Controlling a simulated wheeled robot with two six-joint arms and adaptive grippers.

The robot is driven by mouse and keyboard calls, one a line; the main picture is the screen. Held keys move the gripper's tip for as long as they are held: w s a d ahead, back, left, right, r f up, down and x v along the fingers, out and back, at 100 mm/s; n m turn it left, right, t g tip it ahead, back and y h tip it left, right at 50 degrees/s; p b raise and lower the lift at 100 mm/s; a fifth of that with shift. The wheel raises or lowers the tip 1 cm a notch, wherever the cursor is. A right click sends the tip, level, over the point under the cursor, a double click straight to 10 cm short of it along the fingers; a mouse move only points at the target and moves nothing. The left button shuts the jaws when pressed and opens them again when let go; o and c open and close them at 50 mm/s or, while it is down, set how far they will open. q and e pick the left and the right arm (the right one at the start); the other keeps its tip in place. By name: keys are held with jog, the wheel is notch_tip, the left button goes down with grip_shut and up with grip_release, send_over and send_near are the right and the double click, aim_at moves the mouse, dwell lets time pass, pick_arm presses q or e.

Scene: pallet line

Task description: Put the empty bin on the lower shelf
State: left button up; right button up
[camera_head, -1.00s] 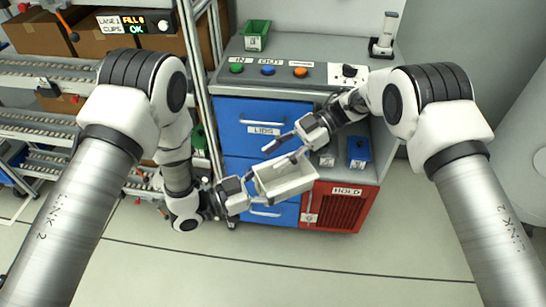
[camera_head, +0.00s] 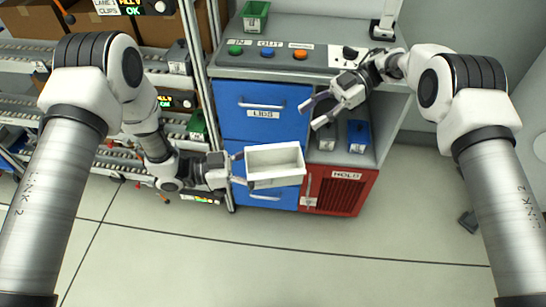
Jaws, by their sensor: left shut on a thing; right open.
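The empty bin (camera_head: 275,180) is an open white box with nothing in it. My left gripper (camera_head: 240,171) is shut on its left end and holds it in the air in front of the blue drawers. My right gripper (camera_head: 313,114) is open and empty, up and to the right of the bin, in front of the cabinet. A shelf space (camera_head: 345,150) in the cabinet's right part, above the red door, holds a grey bin (camera_head: 327,137) and a blue bin (camera_head: 358,133). I cannot tell if this is the lower shelf.
The cabinet top (camera_head: 290,28) bears a green bin (camera_head: 254,15), a row of buttons and a device at the right. Roller racks (camera_head: 55,95) with brown boxes stand at the left. A red HOLD door (camera_head: 340,192) is below the shelf space. The front floor is clear.

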pick_arm(q)
jog(key=shift+a+m+g, duration=0.25)
jog(key=shift+m+g, duration=0.15)
jog(key=shift+g, duration=0.1)
jog(key=shift+s+g, duration=0.1)
jog(key=shift+g, duration=0.2)
jog(key=shift+s, duration=0.1)
jog(key=shift+r, duration=0.1)
pick_arm(e)
jog(key=m+t+y, duration=0.2)
jog(key=m+t, duration=0.3)
send_near(273, 147)
jog(key=x, duration=1)
jog(key=shift+a, duration=0.2)
